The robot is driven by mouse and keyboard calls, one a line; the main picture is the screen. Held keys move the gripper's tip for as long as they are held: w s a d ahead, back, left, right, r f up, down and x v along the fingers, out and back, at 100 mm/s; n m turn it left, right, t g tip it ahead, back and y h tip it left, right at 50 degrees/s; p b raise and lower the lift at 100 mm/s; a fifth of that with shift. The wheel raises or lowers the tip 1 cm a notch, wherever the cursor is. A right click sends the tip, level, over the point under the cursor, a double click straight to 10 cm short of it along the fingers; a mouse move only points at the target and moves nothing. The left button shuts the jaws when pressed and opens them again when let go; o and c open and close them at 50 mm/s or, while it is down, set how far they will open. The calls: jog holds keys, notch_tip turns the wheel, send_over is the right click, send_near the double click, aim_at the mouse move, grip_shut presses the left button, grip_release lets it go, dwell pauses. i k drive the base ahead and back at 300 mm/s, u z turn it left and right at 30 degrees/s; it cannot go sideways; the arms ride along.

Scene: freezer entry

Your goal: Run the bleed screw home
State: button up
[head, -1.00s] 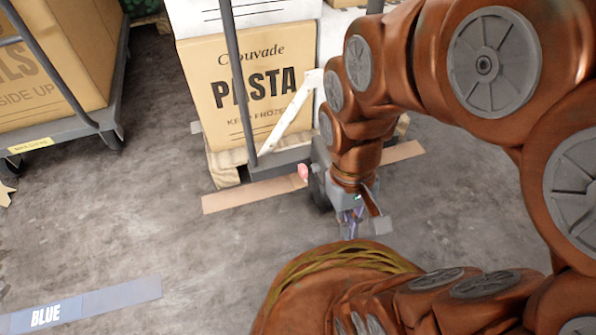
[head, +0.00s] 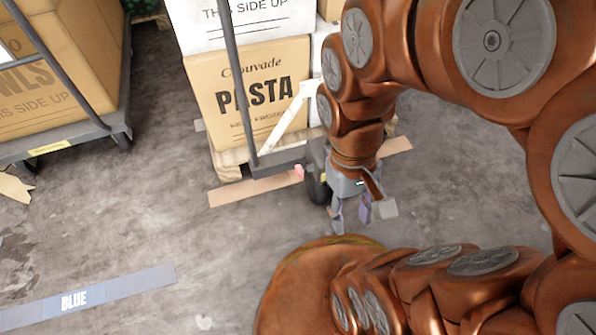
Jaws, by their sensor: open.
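My gripper (head: 351,213) hangs from my copper-coloured arm, fingers pointing down over the concrete floor. It is open, with nothing seen between its fingers. It appears just in front of a black wheel of the hand truck (head: 231,75). A small pink-red piece (head: 299,171) shows by the truck's lower frame, left of the gripper; what it is cannot be told. I cannot make out a bleed screw.
A Pasta carton (head: 254,98) stands on a pallet behind the hand truck, with a white carton (head: 243,27) on top. A cart (head: 62,141) with cartons is at the left. A blue floor strip (head: 130,284) lies lower left.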

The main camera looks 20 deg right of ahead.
aim_at(299, 169)
jog(key=k, duration=1.2)
jog(key=u, duration=1.1)
jog(key=i, duration=1.1)
